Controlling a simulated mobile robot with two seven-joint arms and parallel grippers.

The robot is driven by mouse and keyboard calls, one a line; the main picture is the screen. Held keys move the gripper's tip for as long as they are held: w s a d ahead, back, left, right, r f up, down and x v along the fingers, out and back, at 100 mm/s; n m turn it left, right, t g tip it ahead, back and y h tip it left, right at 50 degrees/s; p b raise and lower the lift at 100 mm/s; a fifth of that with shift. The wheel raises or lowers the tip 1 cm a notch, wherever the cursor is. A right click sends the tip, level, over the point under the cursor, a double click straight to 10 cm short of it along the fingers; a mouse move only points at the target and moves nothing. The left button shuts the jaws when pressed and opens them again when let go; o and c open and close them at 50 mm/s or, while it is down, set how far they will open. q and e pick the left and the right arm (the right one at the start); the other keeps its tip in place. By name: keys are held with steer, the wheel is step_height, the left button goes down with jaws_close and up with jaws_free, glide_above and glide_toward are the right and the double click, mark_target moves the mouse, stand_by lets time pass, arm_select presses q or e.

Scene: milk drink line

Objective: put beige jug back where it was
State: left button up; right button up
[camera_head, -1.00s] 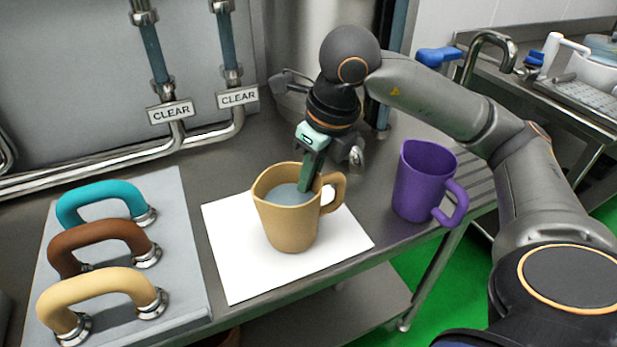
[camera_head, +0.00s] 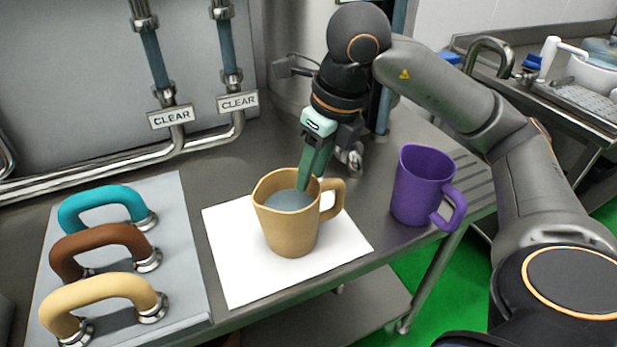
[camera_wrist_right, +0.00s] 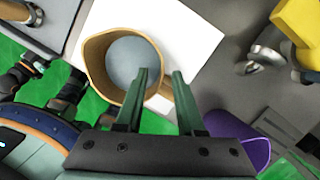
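The beige jug (camera_head: 290,233) stands upright on a white mat (camera_head: 238,284) and holds a grey-blue liquid (camera_head: 288,200). Its handle points right in the head view. My right gripper (camera_head: 309,184) is above the jug on its handle side, pointing down. In the right wrist view, my right gripper (camera_wrist_right: 159,88) has its two green fingers apart, with part of the jug's handle showing in the gap. The jug (camera_wrist_right: 97,58) is left of the fingers there. I cannot tell whether the fingers are around the handle or just above it. My left gripper is not in view.
A purple jug (camera_head: 420,185) stands to the right near the table edge. At the left, a grey board (camera_head: 186,240) carries teal (camera_head: 100,200), brown (camera_head: 105,240) and cream (camera_head: 100,295) handles. Pipes with CLEAR signs (camera_head: 171,116) run along the back. Bare metal table shows between board and pipes.

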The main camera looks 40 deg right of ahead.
steer(key=p+v, duration=0.2)
steer(key=v, duration=0.5)
steer(key=shift+r, duration=0.25)
steer(key=shift+s+d+r, duration=0.1)
steer(key=shift+s+r, duration=0.1)
steer(key=shift+r, duration=0.35)
